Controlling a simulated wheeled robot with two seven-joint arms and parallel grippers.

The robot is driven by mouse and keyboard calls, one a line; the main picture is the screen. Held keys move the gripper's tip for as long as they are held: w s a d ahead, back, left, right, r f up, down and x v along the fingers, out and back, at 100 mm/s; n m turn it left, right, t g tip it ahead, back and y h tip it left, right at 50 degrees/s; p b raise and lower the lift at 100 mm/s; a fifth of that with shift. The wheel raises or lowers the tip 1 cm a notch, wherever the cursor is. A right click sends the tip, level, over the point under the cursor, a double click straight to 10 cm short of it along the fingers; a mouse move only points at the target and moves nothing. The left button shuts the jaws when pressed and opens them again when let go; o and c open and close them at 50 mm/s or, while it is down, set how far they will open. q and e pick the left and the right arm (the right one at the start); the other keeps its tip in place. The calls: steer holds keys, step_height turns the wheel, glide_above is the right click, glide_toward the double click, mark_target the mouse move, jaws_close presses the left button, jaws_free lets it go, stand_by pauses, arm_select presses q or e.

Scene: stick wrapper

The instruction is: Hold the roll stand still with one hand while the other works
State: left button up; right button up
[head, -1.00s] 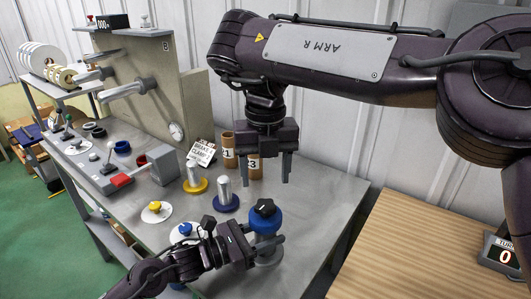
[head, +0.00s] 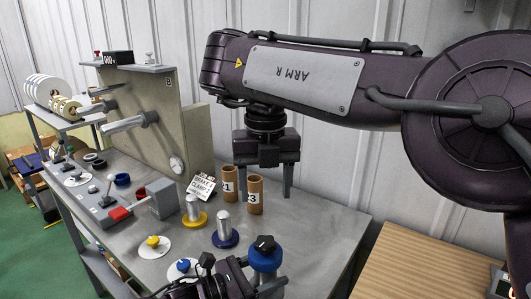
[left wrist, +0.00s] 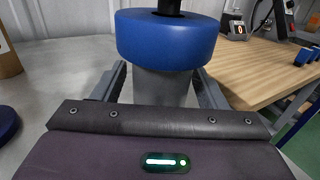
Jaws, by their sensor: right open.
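The roll stand (head: 265,258) has a blue ring with a black knob on top and stands near the front right of the grey bench. In the left wrist view its blue ring (left wrist: 168,40) sits above a grey body. My left gripper (left wrist: 163,85) has one finger on each side of that body; whether they press on it is unclear. In the head view my left gripper (head: 262,288) is mostly cut off at the bottom edge.
Cardboard tubes (head: 229,184) and a lettered card (head: 201,187) stand near the wall. Posts with a yellow base (head: 194,220) and a dark blue base (head: 225,238) are left of the stand. A wooden table (head: 400,262) lies at the right.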

arm_select(q)
steer(key=shift+o, duration=0.2)
steer(key=shift+a, duration=0.1)
steer(key=v, duration=1.1)
steer(key=shift+s+a, duration=0.2)
steer(key=shift+a, duration=0.1)
steer(key=s+a+r+p, duration=0.2)
steer(key=a+r+p, duration=0.1)
steer(key=a+r, duration=0.1)
steer(key=shift+a, duration=0.25)
steer(key=shift+s, duration=0.15)
